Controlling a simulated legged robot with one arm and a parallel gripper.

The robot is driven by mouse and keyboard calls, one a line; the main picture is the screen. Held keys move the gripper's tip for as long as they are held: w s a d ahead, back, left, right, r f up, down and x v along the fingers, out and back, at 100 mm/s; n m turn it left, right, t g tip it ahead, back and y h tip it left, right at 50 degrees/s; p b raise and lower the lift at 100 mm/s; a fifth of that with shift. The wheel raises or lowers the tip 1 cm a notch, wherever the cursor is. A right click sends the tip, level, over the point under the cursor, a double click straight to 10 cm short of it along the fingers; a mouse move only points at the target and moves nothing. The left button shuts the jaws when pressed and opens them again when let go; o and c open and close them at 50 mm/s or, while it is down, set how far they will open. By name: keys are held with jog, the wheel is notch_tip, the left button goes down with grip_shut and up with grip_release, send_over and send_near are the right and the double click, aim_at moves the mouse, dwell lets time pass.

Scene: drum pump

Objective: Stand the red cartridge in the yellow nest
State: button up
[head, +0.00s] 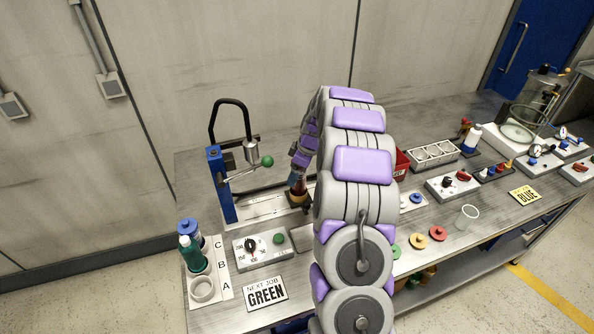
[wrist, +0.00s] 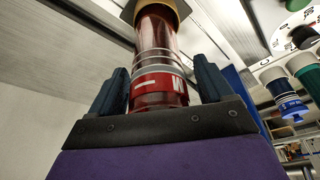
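The red cartridge (wrist: 158,92) stands between the two dark fingers of my gripper (wrist: 162,88) in the wrist view. Both fingers lie against its sides near the red label band. Its far end meets the yellow-brown nest (wrist: 165,7) at the top of that view; I cannot tell whether it is fully seated. In the head view my gripper (head: 295,178) is just above the nest (head: 299,196), at the foot of the pump stand. Only a small dark red part of the cartridge (head: 300,185) shows there.
The blue pump column (head: 220,185) and its green-knobbed lever (head: 266,161) stand left of my gripper. A rack marked C, B, A holds a blue cartridge (head: 189,231) and a green one (head: 190,256); ring A (head: 203,290) is empty. A control box (head: 262,245) sits in front.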

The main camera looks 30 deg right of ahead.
jog(key=shift+a, duration=0.2)
jog(key=shift+r, duration=0.1)
jog(key=shift+s+d+r, duration=0.1)
jog(key=shift+d+r, duration=0.1)
jog(key=shift+r, duration=0.2)
jog(key=p+v, duration=0.2)
jog(key=v, duration=0.9)
jog(key=shift+s, duration=0.15)
